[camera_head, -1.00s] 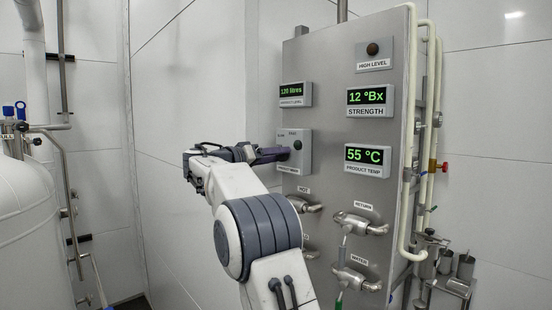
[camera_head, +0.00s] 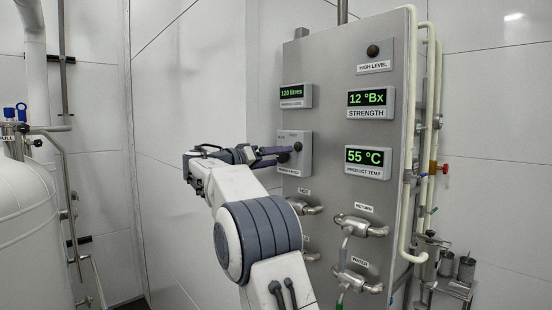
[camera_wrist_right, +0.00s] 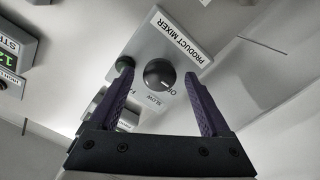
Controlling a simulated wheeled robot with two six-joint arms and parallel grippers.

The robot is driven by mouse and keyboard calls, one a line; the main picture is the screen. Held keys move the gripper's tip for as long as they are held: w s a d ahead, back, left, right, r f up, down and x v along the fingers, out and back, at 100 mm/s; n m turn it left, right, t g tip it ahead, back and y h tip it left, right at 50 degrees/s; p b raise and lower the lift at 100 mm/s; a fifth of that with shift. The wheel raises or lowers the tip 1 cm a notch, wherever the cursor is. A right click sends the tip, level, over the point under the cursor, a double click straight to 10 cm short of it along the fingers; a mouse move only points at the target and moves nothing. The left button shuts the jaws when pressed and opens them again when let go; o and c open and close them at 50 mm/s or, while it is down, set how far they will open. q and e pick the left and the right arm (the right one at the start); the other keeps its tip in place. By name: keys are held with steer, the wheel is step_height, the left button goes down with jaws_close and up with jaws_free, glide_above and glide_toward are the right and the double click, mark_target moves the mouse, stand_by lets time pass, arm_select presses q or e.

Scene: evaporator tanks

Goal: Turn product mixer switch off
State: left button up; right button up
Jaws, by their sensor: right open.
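The product mixer box (camera_head: 303,166) is a small grey panel on the left of the steel cabinet, with a green light (camera_head: 298,146). In the right wrist view the box (camera_wrist_right: 172,45) appears tilted, with its PRODUCT MIXER label upside down. Its round black knob (camera_wrist_right: 160,73) is between the fingers of my right gripper (camera_wrist_right: 158,76), with gaps at both sides. My left gripper is not in view.
The cabinet (camera_head: 335,60) carries level, strength and temperature displays above and beside the box. Valve handles (camera_head: 357,225) stick out below it. Pipes (camera_head: 430,150) run along its right side. A white tank (camera_head: 25,225) stands at the left.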

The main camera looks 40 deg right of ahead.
steer(key=a+b, duration=0.3)
steer(key=a, duration=0.7)
steer(key=shift+s+a, duration=0.2)
steer(key=shift+s, duration=0.2)
